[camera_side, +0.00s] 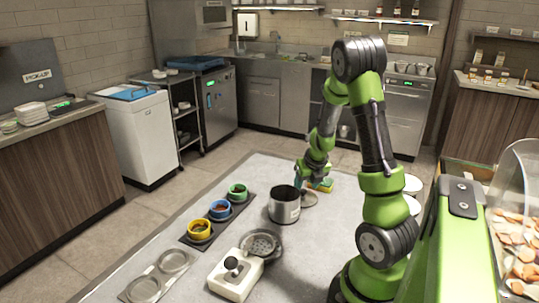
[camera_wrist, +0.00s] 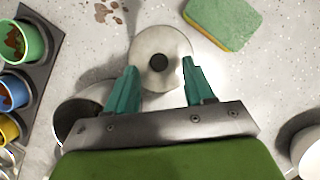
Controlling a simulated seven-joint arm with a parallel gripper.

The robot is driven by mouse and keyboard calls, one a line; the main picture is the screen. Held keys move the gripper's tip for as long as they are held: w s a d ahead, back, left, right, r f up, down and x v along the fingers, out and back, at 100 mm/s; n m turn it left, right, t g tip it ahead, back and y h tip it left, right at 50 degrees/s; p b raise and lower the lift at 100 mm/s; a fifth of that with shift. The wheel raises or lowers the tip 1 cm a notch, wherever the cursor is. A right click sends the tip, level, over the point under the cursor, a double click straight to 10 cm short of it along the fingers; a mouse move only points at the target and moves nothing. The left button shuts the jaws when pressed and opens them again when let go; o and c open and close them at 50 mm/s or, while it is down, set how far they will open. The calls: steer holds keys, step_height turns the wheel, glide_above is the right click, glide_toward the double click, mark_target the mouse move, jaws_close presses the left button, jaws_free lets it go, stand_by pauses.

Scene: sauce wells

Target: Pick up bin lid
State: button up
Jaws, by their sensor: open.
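The bin lid (camera_wrist: 150,45) is a round, pale metal disc with a black knob (camera_wrist: 159,63); it lies on the counter. In the side view the lid (camera_side: 311,201) shows just right of the metal bin (camera_side: 284,208), under my gripper (camera_side: 304,187). In the wrist view my gripper (camera_wrist: 160,84) is open, its two teal fingers apart, with the knob between and a little beyond the tips. I cannot tell the height gap. The bin (camera_wrist: 80,108) is partly hidden behind my gripper at lower left.
A green and yellow sponge (camera_wrist: 222,22) lies right of the lid. A dark rack (camera_wrist: 43,62) holds green, blue and yellow sauce cups at left. A white box with a black knob (camera_side: 236,275) and a dark round piece (camera_side: 262,244) sit nearer the front. Brown spots mark the counter.

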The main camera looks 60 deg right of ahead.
mark_target(303, 194)
steer(key=shift+x, duration=1.4)
jaws_close()
